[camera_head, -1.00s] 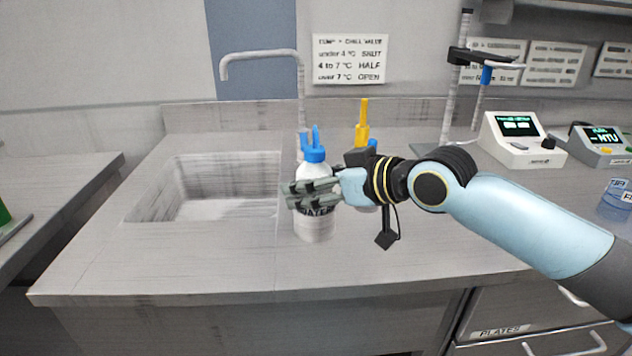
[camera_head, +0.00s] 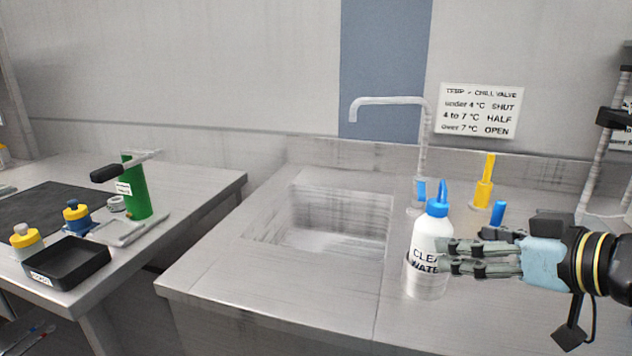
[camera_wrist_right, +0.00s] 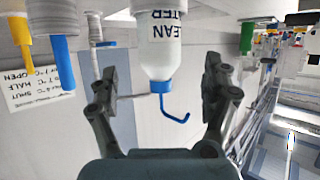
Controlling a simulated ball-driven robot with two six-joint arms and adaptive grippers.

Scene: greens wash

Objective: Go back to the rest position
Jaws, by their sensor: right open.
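The white bottle (camera_head: 428,235) with a blue cap and spout stands upright on the counter, right of the sink. Its label reads CLEAN WATER in part. My right gripper (camera_head: 446,257) comes in from the right, fingers overlapping the bottle's right side. In the right wrist view the picture is upside down, and the bottle (camera_wrist_right: 160,40) shows between the two spread fingers, with gaps on both sides. The gripper is open and holds nothing. My left gripper is not in view.
The sink (camera_head: 330,225) and its tap (camera_head: 425,125) are left of the bottle. Yellow (camera_head: 484,185) and blue (camera_head: 497,213) upright items stand behind my gripper. A side bench holds a black tray (camera_head: 68,263), small bottles and a green cylinder (camera_head: 135,190).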

